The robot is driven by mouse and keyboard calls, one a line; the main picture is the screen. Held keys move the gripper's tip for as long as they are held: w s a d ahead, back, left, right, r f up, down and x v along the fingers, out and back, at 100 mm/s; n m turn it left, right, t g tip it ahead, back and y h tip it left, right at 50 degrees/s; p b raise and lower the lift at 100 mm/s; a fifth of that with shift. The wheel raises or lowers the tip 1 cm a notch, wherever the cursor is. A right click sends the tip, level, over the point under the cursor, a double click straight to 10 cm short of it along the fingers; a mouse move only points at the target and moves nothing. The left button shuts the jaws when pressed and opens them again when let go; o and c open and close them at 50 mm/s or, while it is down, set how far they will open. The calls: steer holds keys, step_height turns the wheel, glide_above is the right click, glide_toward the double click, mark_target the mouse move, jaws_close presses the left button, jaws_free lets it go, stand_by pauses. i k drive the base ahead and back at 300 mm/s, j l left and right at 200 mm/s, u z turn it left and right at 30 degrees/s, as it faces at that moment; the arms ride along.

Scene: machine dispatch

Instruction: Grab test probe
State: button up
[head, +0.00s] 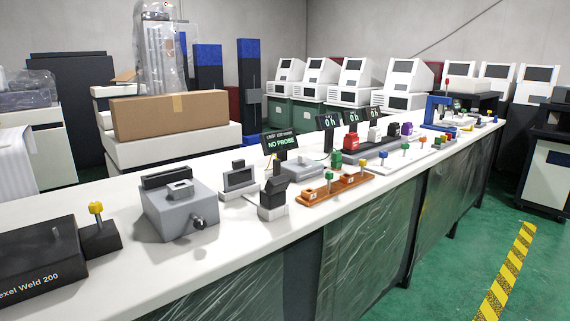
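My gripper is not in view. A small display (281,143) on the long white bench reads "NO PROBE". I cannot tell for sure which item is the test probe. A yellow-topped pin (96,208) stands upright in a black block (101,239) at the near left. An orange-brown tray (318,194) near the bench's middle holds small blocks and pins with green and yellow tops, including a green-topped pin (329,177). Farther along, a pale board (398,158) carries several pins with coloured tops.
A grey box with a knob (180,209), a black "Weld 200" unit (38,258) and a dark-topped block (273,198) stand on the bench (250,241). Boxes and white machines line the back. Green floor (447,262) in front looks clear, with a yellow-black stripe (505,273).

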mark_target(277, 163)
steer(key=i+l+u, duration=0.1)
steer(key=i+l, duration=0.7)
steer(key=l, duration=0.25)
steer(key=i+l+u, duration=0.1)
steer(key=i, duration=0.25)
steer(key=i+l, duration=0.35)
steer(key=i+j, duration=0.2)
steer(key=u, duration=0.05)
